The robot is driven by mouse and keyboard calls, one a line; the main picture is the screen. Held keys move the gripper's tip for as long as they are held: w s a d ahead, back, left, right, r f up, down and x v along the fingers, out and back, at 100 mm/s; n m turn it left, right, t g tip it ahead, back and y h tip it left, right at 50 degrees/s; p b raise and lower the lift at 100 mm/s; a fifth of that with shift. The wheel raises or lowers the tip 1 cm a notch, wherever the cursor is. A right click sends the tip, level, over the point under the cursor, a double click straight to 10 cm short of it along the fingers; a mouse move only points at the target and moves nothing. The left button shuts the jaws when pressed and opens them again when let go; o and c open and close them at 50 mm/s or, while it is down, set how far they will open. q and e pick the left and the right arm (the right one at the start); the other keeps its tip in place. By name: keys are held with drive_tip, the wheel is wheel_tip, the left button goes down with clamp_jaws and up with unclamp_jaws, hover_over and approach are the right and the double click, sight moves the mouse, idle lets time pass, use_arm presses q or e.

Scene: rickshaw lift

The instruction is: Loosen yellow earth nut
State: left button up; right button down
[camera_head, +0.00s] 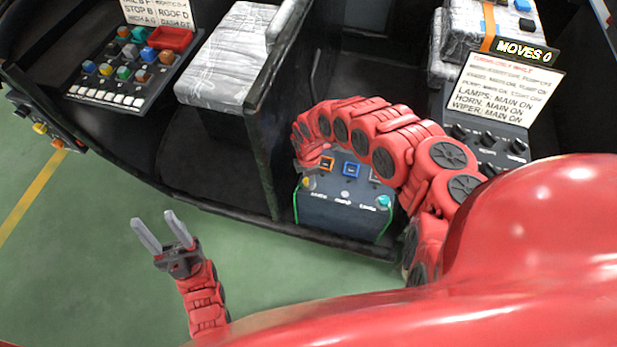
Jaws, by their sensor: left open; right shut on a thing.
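A small dark box (340,217) stands at the cart's near edge. Its front has a yellow nut (308,184) at the left, a pale one (343,197) in the middle and a teal one (383,202) at the right, with small labels below. The yellow one appears to be the earth nut. My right arm arches over the box, and its end bends down at the yellow nut. My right gripper's fingers are mostly hidden there; they are shut on the yellow nut. My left gripper (156,219) is open and empty over the green floor.
Orange (327,163) and blue (351,170) square parts sit on the box top. A dark post (262,130) rises left of it. A button panel (122,70) and a wrapped seat (228,55) lie farther left; a knob panel (488,140) with a sign is right.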

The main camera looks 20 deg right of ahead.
drive_tip(key=shift+c, duration=2.2)
unclamp_jaws()
wheel_tip(320, 180, up, 17)
drive_tip(key=p, duration=0.6)
drive_tip(key=shift+r, duration=0.2)
